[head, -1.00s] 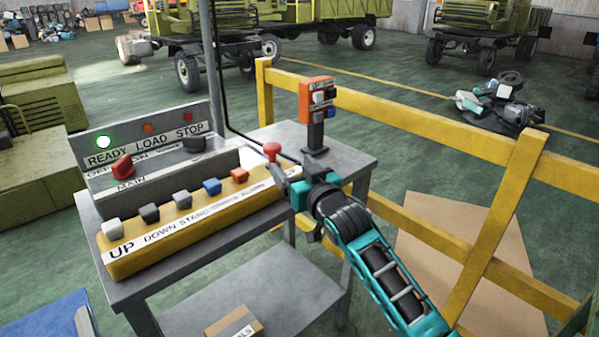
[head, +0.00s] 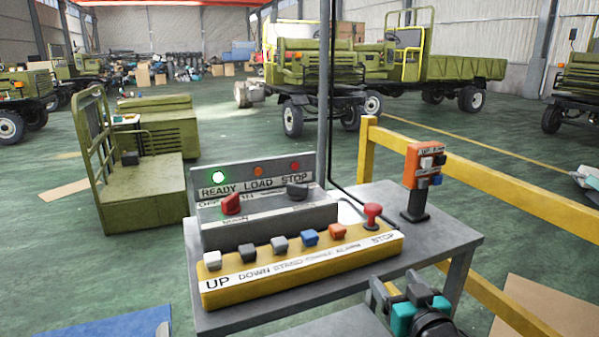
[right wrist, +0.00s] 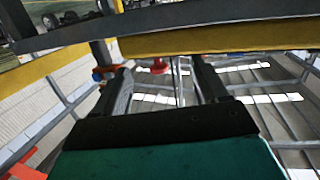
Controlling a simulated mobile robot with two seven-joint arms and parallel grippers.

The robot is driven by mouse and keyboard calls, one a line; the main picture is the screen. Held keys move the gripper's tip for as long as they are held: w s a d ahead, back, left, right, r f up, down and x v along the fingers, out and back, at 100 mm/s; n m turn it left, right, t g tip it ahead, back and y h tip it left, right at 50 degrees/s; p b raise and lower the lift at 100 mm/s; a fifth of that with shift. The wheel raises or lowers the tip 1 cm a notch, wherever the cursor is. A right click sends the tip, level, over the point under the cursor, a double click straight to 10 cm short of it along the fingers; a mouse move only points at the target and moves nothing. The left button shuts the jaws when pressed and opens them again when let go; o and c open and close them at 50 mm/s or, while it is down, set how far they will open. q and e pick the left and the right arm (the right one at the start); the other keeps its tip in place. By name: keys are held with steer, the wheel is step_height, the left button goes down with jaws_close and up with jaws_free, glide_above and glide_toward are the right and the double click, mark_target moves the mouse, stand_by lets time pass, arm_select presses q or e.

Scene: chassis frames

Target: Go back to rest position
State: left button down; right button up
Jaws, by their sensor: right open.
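My right gripper (head: 396,287) is low at the front right of the grey control table (head: 455,240), just off its near edge, with part of the arm cut off by the bottom of the head view. In the right wrist view its two dark fingers (right wrist: 158,85) stand apart with nothing between them. The yellow button panel (head: 300,275) and its red mushroom stop button (head: 372,214) are beyond the gripper and apart from it. My left gripper is not in view.
An orange button box (head: 425,165) stands on a post on the table. A grey panel (head: 262,215) shows a lit green lamp. A yellow railing (head: 490,185) runs along the right. Green trucks (head: 315,65) stand behind, with open floor between.

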steer(key=s+a+f+g, duration=0.1)
steer(key=s+f+g, duration=0.2)
steer(key=s+f, duration=0.7)
steer(key=s+a+f+n+g, duration=0.1)
steer(key=s+a+f+g, duration=0.1)
steer(key=s+f, duration=0.8)
steer(key=s, duration=0.3)
steer(key=shift+s+a+g, duration=0.25)
steer(key=shift+s+g, duration=0.05)
steer(key=shift+g, duration=0.1)
